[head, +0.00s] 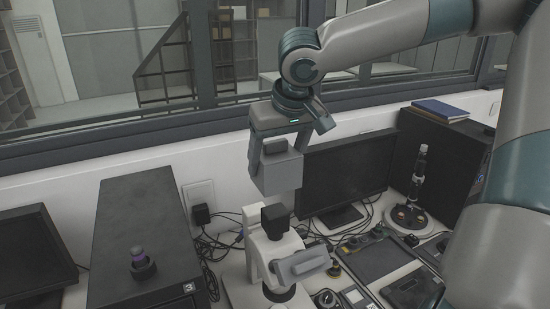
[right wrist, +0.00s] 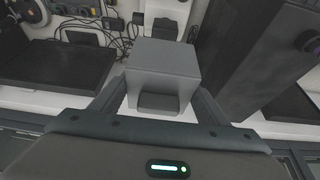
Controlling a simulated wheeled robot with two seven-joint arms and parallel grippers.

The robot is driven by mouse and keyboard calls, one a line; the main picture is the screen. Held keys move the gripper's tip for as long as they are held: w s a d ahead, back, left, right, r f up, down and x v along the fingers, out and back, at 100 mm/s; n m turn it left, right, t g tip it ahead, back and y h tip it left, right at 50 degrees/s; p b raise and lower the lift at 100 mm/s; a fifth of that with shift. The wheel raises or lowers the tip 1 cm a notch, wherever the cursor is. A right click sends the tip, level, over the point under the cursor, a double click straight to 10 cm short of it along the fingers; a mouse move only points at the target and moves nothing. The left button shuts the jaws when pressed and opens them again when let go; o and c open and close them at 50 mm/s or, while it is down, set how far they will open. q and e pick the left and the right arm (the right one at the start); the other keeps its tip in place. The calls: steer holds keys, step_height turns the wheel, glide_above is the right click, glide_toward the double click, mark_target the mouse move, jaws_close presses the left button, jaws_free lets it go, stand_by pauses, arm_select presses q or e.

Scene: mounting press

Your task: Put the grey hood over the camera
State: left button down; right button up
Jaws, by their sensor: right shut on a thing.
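The grey hood (head: 277,172) is a box-shaped cover with a grip block on top. My right gripper (head: 276,146) is shut on that block and holds the hood in the air. The hood also fills the middle of the right wrist view (right wrist: 163,62). The camera (head: 275,220) is a small black block on top of the white microscope (head: 262,250). The hood is above the camera and apart from it, with a small gap in the head view. In the right wrist view a dark block, apparently the camera (right wrist: 165,28), shows just beyond the hood. My left gripper is out of view.
A dark cabinet (head: 140,235) stands left of the microscope, with a small purple-and-black item (head: 139,258) on it. A monitor (head: 347,172) stands behind right. Cables lie behind the microscope. A stand (head: 410,215), a dark tray (head: 370,256) and small devices crowd the right.

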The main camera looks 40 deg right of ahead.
steer(key=shift+w+f, duration=0.2)
steer(key=shift+f, duration=0.3)
steer(key=b, duration=0.2)
glide_above(275, 211)
steer(key=shift+w+d+f, duration=0.1)
steer(key=shift+f, duration=2.5)
steer(key=shift+f+b, duration=2.95)
steer(key=shift+f, duration=0.9)
steer(key=shift+f+b, duration=0.45)
steer(key=shift+f, duration=0.1)
steer(key=o, duration=1.1)
steer(key=shift+o, duration=0.2)
steer(key=shift+r, duration=0.1)
